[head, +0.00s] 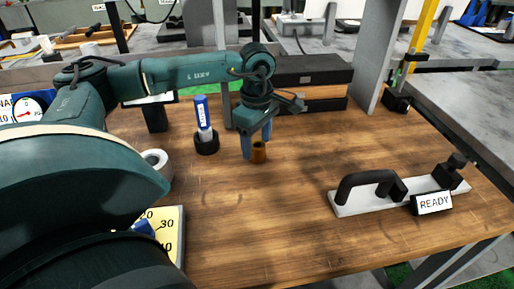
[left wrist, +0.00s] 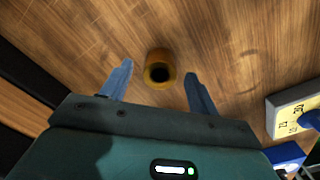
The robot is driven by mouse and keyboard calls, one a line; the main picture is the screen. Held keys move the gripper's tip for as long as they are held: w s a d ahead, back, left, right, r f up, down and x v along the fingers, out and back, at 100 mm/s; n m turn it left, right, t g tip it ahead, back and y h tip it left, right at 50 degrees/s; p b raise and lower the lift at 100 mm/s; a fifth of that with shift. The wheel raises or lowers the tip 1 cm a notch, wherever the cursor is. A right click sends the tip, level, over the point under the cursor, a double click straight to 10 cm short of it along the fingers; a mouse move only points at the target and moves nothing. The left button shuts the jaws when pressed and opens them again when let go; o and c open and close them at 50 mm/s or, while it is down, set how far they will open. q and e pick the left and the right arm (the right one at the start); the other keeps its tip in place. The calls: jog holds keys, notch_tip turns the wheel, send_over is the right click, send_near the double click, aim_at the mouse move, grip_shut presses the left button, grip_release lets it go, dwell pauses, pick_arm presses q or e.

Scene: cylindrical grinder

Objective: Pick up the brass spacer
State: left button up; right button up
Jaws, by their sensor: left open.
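The brass spacer (head: 259,152) is a small hollow gold-brown cylinder standing upright on the wooden bench (head: 235,220). My left gripper (head: 257,148) points down at it from above, near the middle of the bench. In the left wrist view the spacer (left wrist: 160,70) shows its dark bore, with one blue fingertip on each side. The two fingers of the left gripper (left wrist: 157,82) are spread apart, with bare wood visible between each and the spacer. Nothing is held. My right gripper is in neither view.
A blue-and-white tube (head: 203,122) stands in a black holder left of the spacer. A white roll (head: 156,163) lies further left. A handled fixture (head: 345,203) with a READY sign (head: 433,202) sits at the right. A dark box (head: 305,70) stands behind. The front middle is clear.

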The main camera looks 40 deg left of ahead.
pick_arm(q)
jog(key=shift+f, duration=0.1)
jog(key=shift+c, duration=0.2)
jog(key=c, duration=1.2)
